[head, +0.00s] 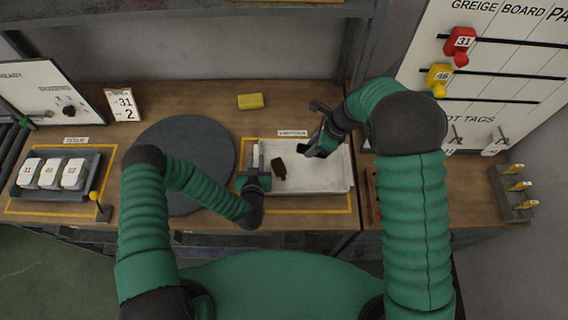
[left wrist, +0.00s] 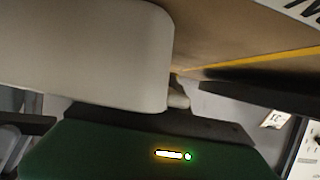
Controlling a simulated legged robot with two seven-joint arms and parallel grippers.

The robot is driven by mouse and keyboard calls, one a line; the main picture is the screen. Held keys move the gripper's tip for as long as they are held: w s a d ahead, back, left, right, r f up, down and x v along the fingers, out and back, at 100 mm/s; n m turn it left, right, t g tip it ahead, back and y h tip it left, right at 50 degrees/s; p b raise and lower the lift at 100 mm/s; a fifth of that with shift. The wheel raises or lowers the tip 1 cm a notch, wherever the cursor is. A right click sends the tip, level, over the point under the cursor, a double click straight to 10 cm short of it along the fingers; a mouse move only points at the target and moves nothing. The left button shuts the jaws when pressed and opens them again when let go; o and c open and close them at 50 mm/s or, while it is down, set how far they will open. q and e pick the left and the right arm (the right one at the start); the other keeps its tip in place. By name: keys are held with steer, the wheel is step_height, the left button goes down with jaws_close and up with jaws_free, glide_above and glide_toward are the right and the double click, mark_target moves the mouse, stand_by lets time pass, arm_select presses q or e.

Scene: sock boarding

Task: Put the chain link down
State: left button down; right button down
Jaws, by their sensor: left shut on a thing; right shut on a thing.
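My left gripper (head: 256,170) is at the left end of a white tray (head: 310,203). It is shut on a pale block-like thing (head: 256,154), which fills the upper left of the left wrist view as a smooth, rounded beige shape (left wrist: 85,50). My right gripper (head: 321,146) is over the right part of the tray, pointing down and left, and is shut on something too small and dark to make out. A small dark brown piece (head: 279,169) shows over the tray between the grippers. I cannot tell which thing is the chain link.
A yellow outline frames the tray on the wooden bench (head: 190,95). A round dark disc (head: 205,150) lies to its left, and a yellow block (head: 250,101) behind. An issue tray (head: 28,200) with white numbered blocks is at far left. A rack (head: 513,203) with yellow-tipped pieces stands right.

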mark_target(306, 169)
arm_select(q)
steer(key=shift+w, duration=0.1)
arm_select(e)
steer(key=shift+d+f+n+g, duration=0.15)
steer(key=shift+f+n+g, duration=0.35)
steer(key=shift+n, duration=1)
step_height(306, 169, down, 10)
steer(key=shift+s+f, duration=0.1)
steer(key=c, duration=1.2)
jaws_free()
steer(key=shift+o, duration=0.2)
